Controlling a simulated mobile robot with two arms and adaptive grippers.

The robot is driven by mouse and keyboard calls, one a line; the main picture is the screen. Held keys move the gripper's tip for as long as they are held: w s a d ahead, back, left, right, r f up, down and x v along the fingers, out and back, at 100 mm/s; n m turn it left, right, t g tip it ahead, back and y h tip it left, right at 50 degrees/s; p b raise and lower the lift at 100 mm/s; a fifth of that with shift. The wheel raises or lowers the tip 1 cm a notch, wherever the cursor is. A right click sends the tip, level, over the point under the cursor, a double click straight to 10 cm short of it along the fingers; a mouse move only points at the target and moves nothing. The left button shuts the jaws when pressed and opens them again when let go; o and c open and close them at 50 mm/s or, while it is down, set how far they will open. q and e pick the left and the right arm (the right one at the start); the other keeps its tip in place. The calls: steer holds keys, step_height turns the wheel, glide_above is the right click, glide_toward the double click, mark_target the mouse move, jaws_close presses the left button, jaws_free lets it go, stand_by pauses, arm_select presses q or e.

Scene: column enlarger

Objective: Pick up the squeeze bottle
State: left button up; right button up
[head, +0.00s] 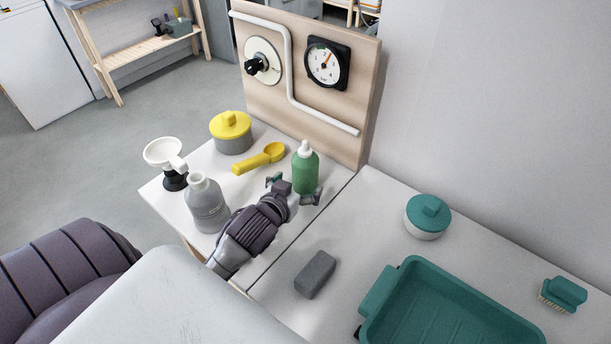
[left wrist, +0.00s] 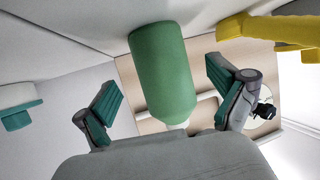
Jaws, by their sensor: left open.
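The squeeze bottle (head: 305,172) is green with a white cap and stands upright near the right edge of the white tabletop, in front of the wooden panel. My left gripper (head: 295,189) is open just in front of it, with a finger towards each side. In the left wrist view the green bottle (left wrist: 163,70) shows between the two spread fingers of the left gripper (left wrist: 164,85), with clear gaps on both sides. Its lower part is partly hidden by the gripper in the head view. My right gripper is not in view.
Close by are a grey bottle (head: 207,206), a white funnel (head: 164,153), a yellow scoop (head: 259,159) and a yellow-lidded pot (head: 231,133). On the right surface are a grey block (head: 315,275), a teal tray (head: 385,292), a teal-lidded jar (head: 427,217) and a brush (head: 564,294).

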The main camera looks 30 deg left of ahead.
mark_target(305, 175)
arm_select(q)
steer(key=p+x, duration=0.1)
steer(key=x, duration=0.4)
steer(key=shift+r, duration=0.15)
steer(key=shift+s, duration=0.1)
steer(key=shift+c, duration=1.1)
steer(key=shift+r, duration=0.1)
steer(key=c, duration=0.7)
